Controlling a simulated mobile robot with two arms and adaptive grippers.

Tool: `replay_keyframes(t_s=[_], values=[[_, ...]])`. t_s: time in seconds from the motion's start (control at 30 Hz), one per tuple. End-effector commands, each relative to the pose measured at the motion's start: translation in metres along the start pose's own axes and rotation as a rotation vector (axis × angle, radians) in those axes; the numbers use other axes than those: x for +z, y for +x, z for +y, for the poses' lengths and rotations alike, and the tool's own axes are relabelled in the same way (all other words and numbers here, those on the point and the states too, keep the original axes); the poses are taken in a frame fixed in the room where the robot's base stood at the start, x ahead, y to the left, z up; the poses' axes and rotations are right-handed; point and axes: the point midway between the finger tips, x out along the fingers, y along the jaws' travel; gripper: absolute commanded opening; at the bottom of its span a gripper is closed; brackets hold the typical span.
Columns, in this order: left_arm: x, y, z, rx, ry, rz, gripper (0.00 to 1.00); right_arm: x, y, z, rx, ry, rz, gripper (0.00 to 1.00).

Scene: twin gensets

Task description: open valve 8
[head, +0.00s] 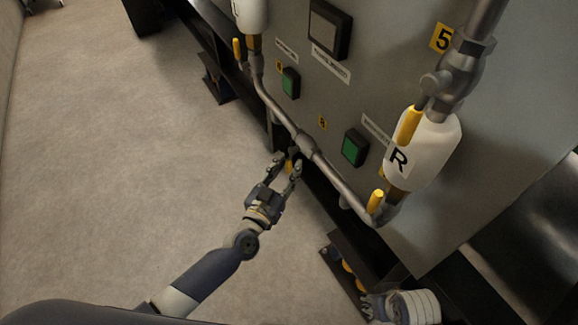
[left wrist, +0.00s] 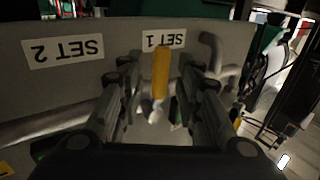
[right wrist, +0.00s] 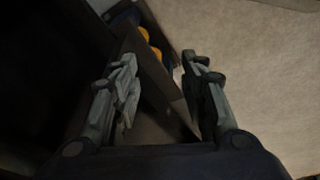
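A yellow valve handle (left wrist: 160,72) shows in the left wrist view between the two fingers of my left gripper (left wrist: 157,66), below an upside-down SET 1 label. The fingers are apart, one on each side of it, with gaps visible. No number 8 can be read in any view. My right gripper (right wrist: 158,64) is open and empty in the right wrist view; in the head view it is low at the right, partly cut off.
A grey panel (head: 385,60) carries a slanting pipe (head: 285,117), green buttons (head: 355,148) and white bottles marked L and R (head: 425,150). Other yellow handles (head: 376,201) stick out along the pipe. A yellow tag reads 5 (head: 442,38). Open floor (head: 120,150) lies left.

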Motion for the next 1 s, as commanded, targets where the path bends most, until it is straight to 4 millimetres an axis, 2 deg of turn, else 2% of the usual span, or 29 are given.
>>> replay_keyframes(t_s=[0.13, 0.47, 0.6, 0.9, 1.0], values=[[0.001, 0.012, 0.0, 0.001, 0.001, 0.0, 0.32, -0.002, -0.008, 0.001, 0.001, 0.001, 0.005, 0.4], [0.0, 0.014, 0.0, 0.0, 0.0, -0.001, 0.32, -0.003, -0.011, 0.001, 0.001, 0.001, 0.005, 0.4], [0.0, 0.014, 0.0, 0.0, 0.0, -0.001, 0.0, -0.003, -0.011, 0.001, 0.001, 0.001, 0.005, 0.4], [0.001, 0.014, -0.001, 0.0, 0.007, 0.003, 0.0, -0.002, -0.009, 0.001, 0.002, 0.002, 0.002, 0.4], [0.002, 0.015, -0.002, -0.001, 0.025, 0.015, 0.0, -0.006, -0.025, 0.001, 0.002, 0.001, 0.016, 0.4]])
